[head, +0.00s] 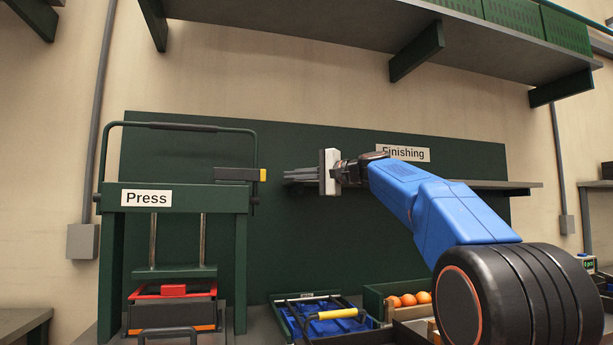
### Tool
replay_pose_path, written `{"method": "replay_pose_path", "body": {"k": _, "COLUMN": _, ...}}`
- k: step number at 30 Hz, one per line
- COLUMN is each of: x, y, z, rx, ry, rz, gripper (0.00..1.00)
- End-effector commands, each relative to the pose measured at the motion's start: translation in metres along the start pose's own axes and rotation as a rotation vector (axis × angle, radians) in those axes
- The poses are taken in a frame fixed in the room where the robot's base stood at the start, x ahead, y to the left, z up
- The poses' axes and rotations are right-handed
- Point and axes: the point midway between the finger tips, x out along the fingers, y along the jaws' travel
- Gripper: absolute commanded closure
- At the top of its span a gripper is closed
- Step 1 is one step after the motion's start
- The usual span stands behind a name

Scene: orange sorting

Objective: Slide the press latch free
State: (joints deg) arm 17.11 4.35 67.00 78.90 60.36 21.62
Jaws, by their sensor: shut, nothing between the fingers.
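The press (172,200) stands at the left, a green frame with a white "Press" label. Its latch (236,174) is a dark horizontal bar with a yellow tip (263,175), at the upper right of the frame beside the upright of the handle bar. My gripper (287,174) is to the right of the latch, at about the same height, with its fingers pointing left. The fingers are shut and empty. A small gap shows between the fingertips and the yellow tip; the depth between them is hard to tell.
A shelf labelled "Finishing" (403,153) is partly hidden behind my arm. Below are a blue tray (292,322) with a yellow-handled tool (338,313) and a crate with oranges (409,300). A red-and-black box (172,310) sits under the press plate. A shelf (370,38) hangs overhead.

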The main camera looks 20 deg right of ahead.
Motion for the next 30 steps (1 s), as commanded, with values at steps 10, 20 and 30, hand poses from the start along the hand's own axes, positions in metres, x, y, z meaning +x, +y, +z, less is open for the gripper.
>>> {"method": "replay_pose_path", "body": {"k": 10, "x": 0.034, "y": 0.0, "z": 0.024, "rx": -0.001, "ry": -0.002, "rz": 0.0, "gripper": 1.0}}
{"method": "replay_pose_path", "body": {"k": 20, "x": 0.04, "y": 0.0, "z": 0.029, "rx": 0.0, "ry": 0.0, "rz": -0.001, "gripper": 1.0}}
{"method": "replay_pose_path", "body": {"k": 30, "x": 0.05, "y": 0.0, "z": 0.039, "rx": 0.0, "ry": -0.003, "rz": 0.0, "gripper": 1.0}}
